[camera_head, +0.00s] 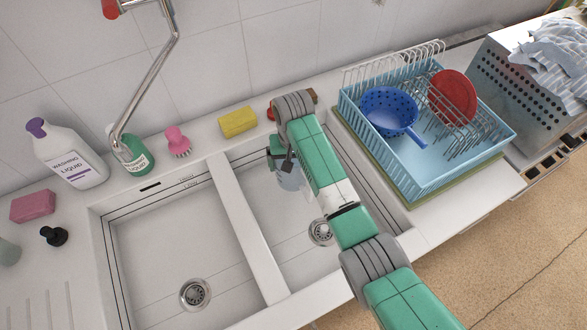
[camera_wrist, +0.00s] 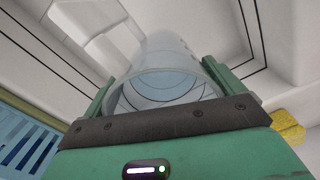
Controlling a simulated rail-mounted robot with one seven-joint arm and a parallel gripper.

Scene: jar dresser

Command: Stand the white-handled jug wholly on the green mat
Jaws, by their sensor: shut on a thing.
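A clear, pale-bluish jug (camera_head: 289,181) is held over the right sink basin, partly hidden behind my arm. In the wrist view the jug (camera_wrist: 167,75) shows its round open rim between my fingers.
The blue dish rack (camera_head: 432,186) holds a blue colander (camera_head: 388,109) and a red plate (camera_head: 453,97). A yellow sponge (camera_head: 238,122), pink brush (camera_head: 178,142) and bottles stand behind the sink. The left basin (camera_head: 160,250) is empty. A perforated metal box (camera_head: 525,85) stands far right.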

